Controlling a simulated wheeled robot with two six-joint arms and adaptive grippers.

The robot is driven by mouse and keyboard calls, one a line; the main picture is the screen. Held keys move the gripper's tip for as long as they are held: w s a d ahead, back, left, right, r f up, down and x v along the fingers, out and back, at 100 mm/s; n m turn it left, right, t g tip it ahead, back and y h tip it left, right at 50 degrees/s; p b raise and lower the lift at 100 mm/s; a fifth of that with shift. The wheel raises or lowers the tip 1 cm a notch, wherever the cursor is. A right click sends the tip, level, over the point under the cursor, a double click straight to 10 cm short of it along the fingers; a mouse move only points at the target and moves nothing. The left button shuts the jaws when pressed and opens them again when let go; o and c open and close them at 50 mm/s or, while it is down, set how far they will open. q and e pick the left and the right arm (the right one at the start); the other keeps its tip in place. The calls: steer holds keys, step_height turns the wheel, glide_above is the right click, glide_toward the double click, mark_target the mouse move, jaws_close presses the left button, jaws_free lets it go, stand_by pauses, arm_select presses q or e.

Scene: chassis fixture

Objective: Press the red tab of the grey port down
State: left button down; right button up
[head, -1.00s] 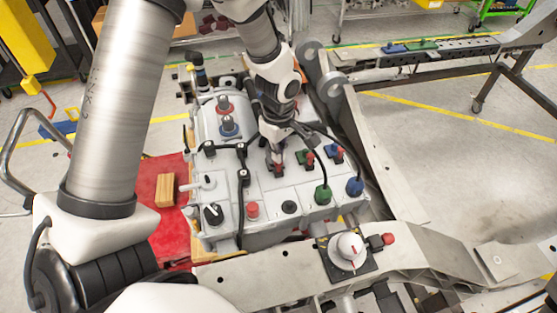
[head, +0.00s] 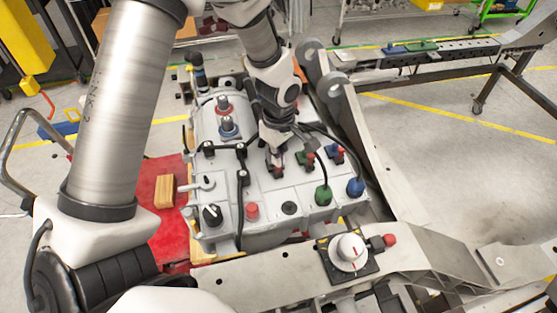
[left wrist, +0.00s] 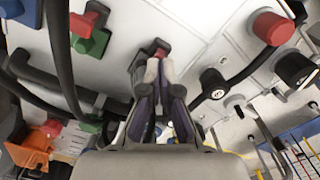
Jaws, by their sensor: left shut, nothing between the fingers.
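The grey port (head: 276,172) sits on top of the light grey housing, leftmost in a row of three ports. Its small red tab (head: 277,169) shows just below my left gripper's tips. My left gripper (head: 279,152) points down at this port with its fingers together and nothing between them. In the left wrist view the closed fingertips (left wrist: 162,66) are right at the red tab (left wrist: 160,47) and partly cover the port. I cannot tell whether they touch it. My right gripper is not in view.
A green port (head: 305,159) and a blue port (head: 337,153), each with a red tab, stand to the right. Black cables arch close to the gripper. Green (head: 323,195) and blue (head: 355,187) plugs, a red button (head: 252,210) and a black knob (head: 212,214) sit on the housing.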

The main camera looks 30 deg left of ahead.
arm_select(q)
step_height(320, 180, up, 7)
steer(key=p, duration=0.5)
steer(key=shift+f, duration=0.15)
